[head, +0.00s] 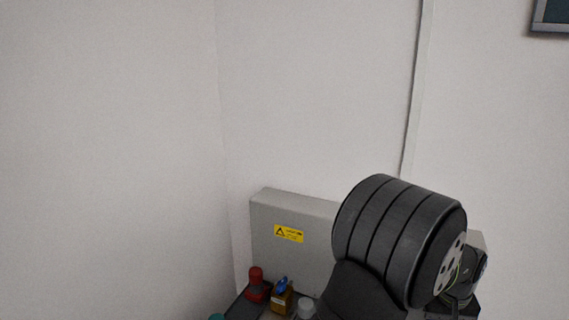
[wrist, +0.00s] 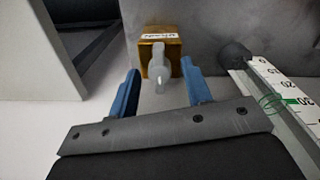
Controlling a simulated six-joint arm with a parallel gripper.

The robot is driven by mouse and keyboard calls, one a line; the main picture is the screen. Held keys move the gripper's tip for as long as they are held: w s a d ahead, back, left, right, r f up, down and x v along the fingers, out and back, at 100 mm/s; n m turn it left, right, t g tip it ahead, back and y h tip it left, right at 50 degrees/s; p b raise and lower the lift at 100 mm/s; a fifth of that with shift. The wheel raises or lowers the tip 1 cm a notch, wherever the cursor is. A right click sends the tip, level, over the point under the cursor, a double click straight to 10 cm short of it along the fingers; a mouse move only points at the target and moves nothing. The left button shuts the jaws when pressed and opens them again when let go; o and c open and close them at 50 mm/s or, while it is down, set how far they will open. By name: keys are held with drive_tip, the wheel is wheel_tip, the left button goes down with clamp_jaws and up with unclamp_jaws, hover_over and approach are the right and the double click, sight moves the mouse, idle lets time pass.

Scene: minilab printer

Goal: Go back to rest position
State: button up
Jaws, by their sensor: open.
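My gripper (wrist: 158,92) shows in the wrist view with its two blue fingers spread apart. A small amber box or bottle (wrist: 173,45) with a white label and a pale grey knob or nozzle (wrist: 158,70) lies just beyond the fingers. The grey part sits in line with the gap between the fingertips; I cannot tell whether it is between them or only beyond them. In the head view my dark arm fills the lower right, and my fingers are hidden there.
In the head view a grey panel with a yellow warning label (head: 289,234) stands by the wall. Before it are a red object (head: 257,285), an amber bottle with a blue top (head: 282,298) and a white-topped item (head: 306,308). A ruler-like scale (wrist: 290,98) runs right of my gripper.

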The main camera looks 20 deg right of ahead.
drive_tip(key=shift+r+n, duration=0.15)
drive_tip(key=shift+n, duration=0.65)
wheel_tip(320, 180, up, 15)
drive_tip(key=shift+a, duration=0.2)
drive_tip(key=shift+w, duration=0.1)
